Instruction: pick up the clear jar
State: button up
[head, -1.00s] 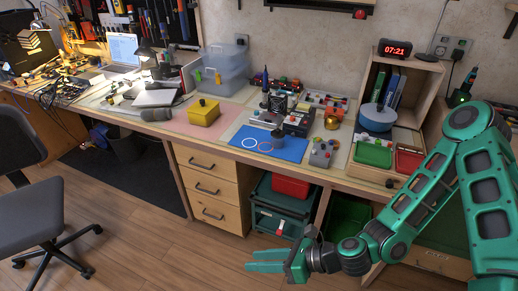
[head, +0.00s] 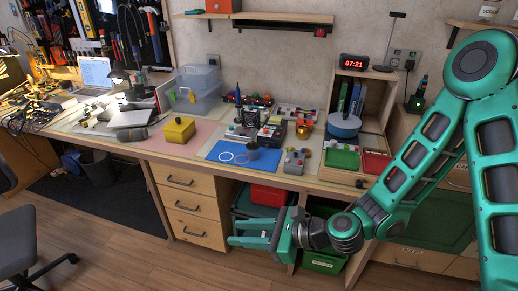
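A small, dark, see-through cylinder (head: 252,151) stands on the blue mat (head: 222,157), just right of the white ring; it may be the clear jar, but it is too small to be sure. My gripper (head: 233,232) is at the lower middle, pointing left, in front of the bench and below its top. Its two green fingers are apart with nothing between them. It is well short of the mat and touches nothing that I can see.
A yellow box (head: 179,131) and clear plastic bins (head: 195,92) stand left of the mat. A grey box with knobs (head: 295,161), a brass-coloured object (head: 305,126) and a green tray (head: 341,160) stand to its right. The bench front edge (head: 250,178) lies between my gripper and the mat.

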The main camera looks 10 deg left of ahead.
aim_at(250, 154)
jog(key=i, duration=1.35)
jog(key=u, duration=0.1)
